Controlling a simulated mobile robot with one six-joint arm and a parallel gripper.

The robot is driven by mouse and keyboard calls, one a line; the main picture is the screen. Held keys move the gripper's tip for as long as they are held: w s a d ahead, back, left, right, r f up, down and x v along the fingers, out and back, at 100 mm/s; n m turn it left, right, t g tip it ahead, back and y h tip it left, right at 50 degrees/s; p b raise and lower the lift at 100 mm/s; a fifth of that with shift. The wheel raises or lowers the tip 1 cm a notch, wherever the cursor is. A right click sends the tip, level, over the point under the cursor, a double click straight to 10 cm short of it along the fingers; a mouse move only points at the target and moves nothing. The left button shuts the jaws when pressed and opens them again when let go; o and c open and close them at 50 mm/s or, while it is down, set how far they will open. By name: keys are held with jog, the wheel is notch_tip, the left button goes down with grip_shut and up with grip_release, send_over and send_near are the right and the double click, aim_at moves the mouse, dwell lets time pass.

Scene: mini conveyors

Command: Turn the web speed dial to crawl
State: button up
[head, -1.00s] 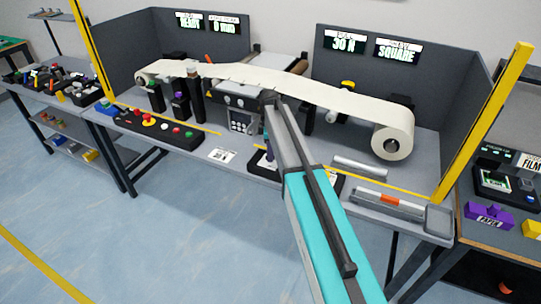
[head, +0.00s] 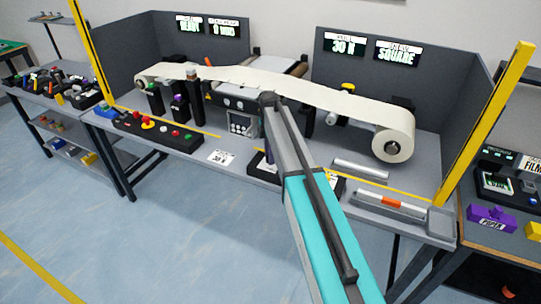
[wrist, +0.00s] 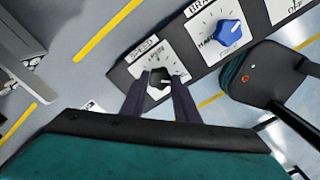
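The web speed dial (wrist: 155,76) is a dark knob on a white plate marked SPEED, in the middle of the wrist view. Its pointer direction is too small to read surely. My gripper (wrist: 159,88) has its two dark fingers on either side of the knob, with some room seeming to show between fingers and knob; I see no clear contact. In the head view, my own arm hides the dial and the fingers.
A blue brake dial (wrist: 230,32) sits on the same black panel, to the right of the speed dial. In the head view, the white web roll (head: 393,137), a tray (head: 430,218) and a button box (head: 150,126) stand on the bench.

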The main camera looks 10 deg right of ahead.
jog(key=o, duration=0.4)
jog(key=shift+s, duration=0.1)
jog(key=shift+o, duration=0.2)
notch_tip(320, 180, up, 14)
jog(key=b, duration=0.3)
jog(key=shift+b, duration=0.4)
jog(key=shift+f, duration=0.2)
